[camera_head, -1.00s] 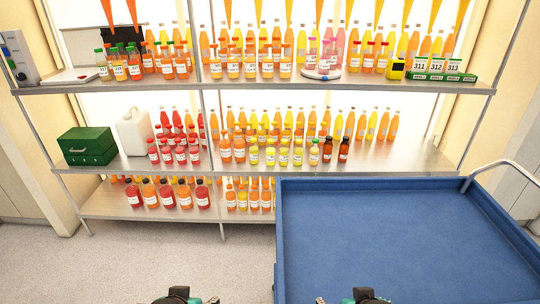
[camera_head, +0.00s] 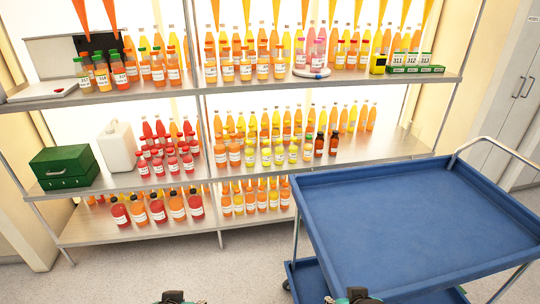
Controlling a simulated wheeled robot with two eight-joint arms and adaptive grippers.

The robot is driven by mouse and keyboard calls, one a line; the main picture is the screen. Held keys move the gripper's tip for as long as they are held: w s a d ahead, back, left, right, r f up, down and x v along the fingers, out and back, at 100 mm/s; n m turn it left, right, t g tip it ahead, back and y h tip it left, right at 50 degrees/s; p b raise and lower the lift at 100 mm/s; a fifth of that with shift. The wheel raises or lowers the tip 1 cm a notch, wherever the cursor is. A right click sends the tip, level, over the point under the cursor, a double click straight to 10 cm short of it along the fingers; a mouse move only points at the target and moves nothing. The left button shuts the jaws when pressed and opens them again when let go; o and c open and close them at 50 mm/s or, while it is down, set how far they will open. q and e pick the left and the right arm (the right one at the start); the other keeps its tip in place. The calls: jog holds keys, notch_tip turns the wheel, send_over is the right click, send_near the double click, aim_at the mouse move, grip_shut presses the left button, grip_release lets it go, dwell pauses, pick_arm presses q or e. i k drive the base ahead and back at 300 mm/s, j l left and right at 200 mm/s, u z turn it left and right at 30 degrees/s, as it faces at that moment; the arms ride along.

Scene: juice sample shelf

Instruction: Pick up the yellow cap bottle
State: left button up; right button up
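Small bottles with yellow juice (camera_head: 279,153) stand in a row at the front of the middle shelf. Their caps look yellowish, but they are small at this distance. Orange bottles (camera_head: 238,203) with caps that may also be yellow or orange stand on the bottom shelf below them. I cannot tell which bottle is the single yellow cap one. Only dark and teal parts of my two arms show at the bottom edge, well short of the shelves. The fingers of both grippers are out of view.
A blue cart (camera_head: 400,220) with a raised rim and metal handle stands at the right, before the shelf. A green box (camera_head: 64,167) and white jug (camera_head: 117,147) stand on the middle shelf's left. Floor is clear at lower left. A grey cabinet (camera_head: 512,85) stands at right.

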aim_at(266, 148)
jog(key=i+j+z, duration=0.25)
jog(key=j, duration=0.2)
jog(key=j+z, duration=0.25)
jog(key=j, duration=0.15)
jog(key=i+j+z, duration=0.25)
jog(key=j, duration=0.25)
jog(key=i+j+z, duration=0.15)
jog(key=i+j, duration=0.2)
jog(key=i+j+z, duration=0.2)
jog(key=i+j, duration=0.2)
jog(key=i+j+z, duration=0.15)
jog(key=i+j, duration=0.25)
jog(key=i+j+z, duration=0.15)
jog(key=i+j, duration=0.15)
jog(key=j, duration=0.3)
